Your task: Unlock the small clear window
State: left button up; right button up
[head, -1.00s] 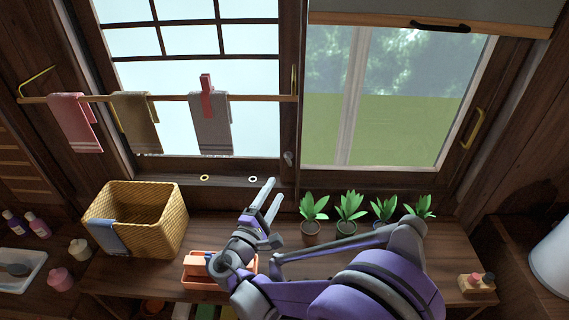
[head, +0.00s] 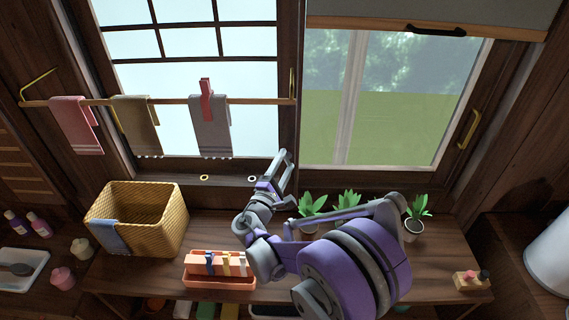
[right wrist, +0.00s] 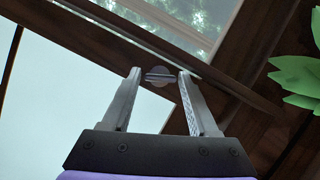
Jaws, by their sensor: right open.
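The clear window (head: 410,120) shows greenery on the right, beside a paned frosted window (head: 185,45). A small grey latch (right wrist: 159,75) with a round base sits on the dark wooden frame between them. In the head view my right gripper hides the latch. My right gripper (head: 283,157) reaches up to the frame with its fingers apart. In the right wrist view the open fingertips (right wrist: 160,82) lie on either side of the latch, with nothing gripped. I cannot tell whether they touch it. My left gripper is not in view.
Potted plants (head: 418,214) stand on the wooden counter (head: 160,275) close to my right arm. A wicker basket (head: 155,220) and an orange tray (head: 220,282) are to the left. A towel rail (head: 175,100) crosses the left window. A blind (head: 440,12) hangs above the clear window.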

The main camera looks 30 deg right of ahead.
grip_shut()
jog(key=m, duration=0.2)
jog(key=m+g+y+p, duration=0.1)
jog(key=m, duration=0.1)
jog(key=shift+r+m+g, duration=0.15)
jog(key=shift+m+g, duration=0.15)
jog(key=shift+m, duration=0.1)
grip_release()
